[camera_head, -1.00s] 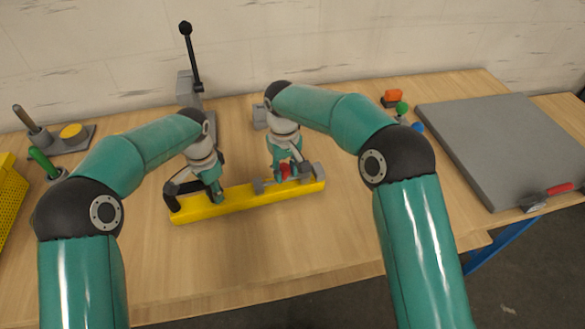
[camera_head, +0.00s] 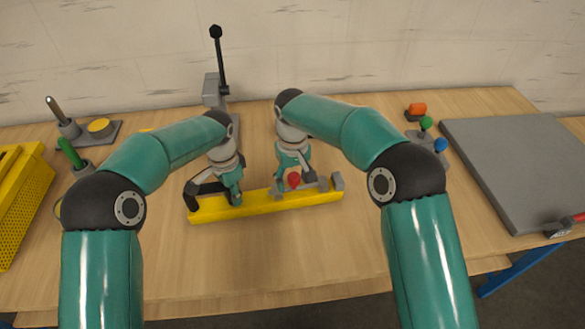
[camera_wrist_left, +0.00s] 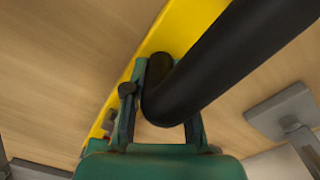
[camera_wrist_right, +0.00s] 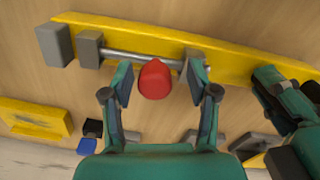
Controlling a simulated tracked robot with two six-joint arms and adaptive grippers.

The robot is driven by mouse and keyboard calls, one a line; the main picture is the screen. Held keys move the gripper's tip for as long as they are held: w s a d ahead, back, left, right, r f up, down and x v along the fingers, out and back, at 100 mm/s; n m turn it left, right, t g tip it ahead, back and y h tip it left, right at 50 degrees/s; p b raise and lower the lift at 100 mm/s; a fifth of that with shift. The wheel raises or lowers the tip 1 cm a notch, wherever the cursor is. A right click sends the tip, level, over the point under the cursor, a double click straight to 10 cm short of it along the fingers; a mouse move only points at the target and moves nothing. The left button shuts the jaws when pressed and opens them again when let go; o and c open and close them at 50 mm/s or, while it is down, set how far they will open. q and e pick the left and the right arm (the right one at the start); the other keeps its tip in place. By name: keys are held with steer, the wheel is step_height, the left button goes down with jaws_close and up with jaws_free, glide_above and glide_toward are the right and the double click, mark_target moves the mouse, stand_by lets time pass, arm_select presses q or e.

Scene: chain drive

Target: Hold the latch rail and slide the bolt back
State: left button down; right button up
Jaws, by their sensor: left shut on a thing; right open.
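The latch rail (camera_head: 262,206) is a long yellow bar lying on the table. My left gripper (camera_head: 232,190) is shut on the black handle (camera_head: 192,197) at its left end; the left wrist view shows the black bar (camera_wrist_left: 215,70) between the fingers. The bolt (camera_wrist_right: 135,59) is a thin grey rod along the rail, with a red knob (camera_wrist_right: 155,80), also seen in the head view (camera_head: 294,180). My right gripper (camera_wrist_right: 159,80) is open, its fingers on either side of the knob, which is nearer one finger. Contact with the knob cannot be told.
Grey blocks (camera_wrist_right: 55,45) stand at the rail's right end. Behind is a grey fixture with an upright black lever (camera_head: 221,60). A yellow bin (camera_head: 25,205) is at left. The front table is clear.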

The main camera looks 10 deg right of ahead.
mark_target(292, 178)
arm_select(q)
steer(key=shift+f, duration=0.1)
arm_select(e)
step_height(292, 178, up, 12)
steer(key=shift+f, duration=0.2)
steer(key=shift+a, duration=0.1)
arm_select(q)
steer(key=c, duration=0.9)
jaws_free()
steer(key=shift+o, duration=0.2)
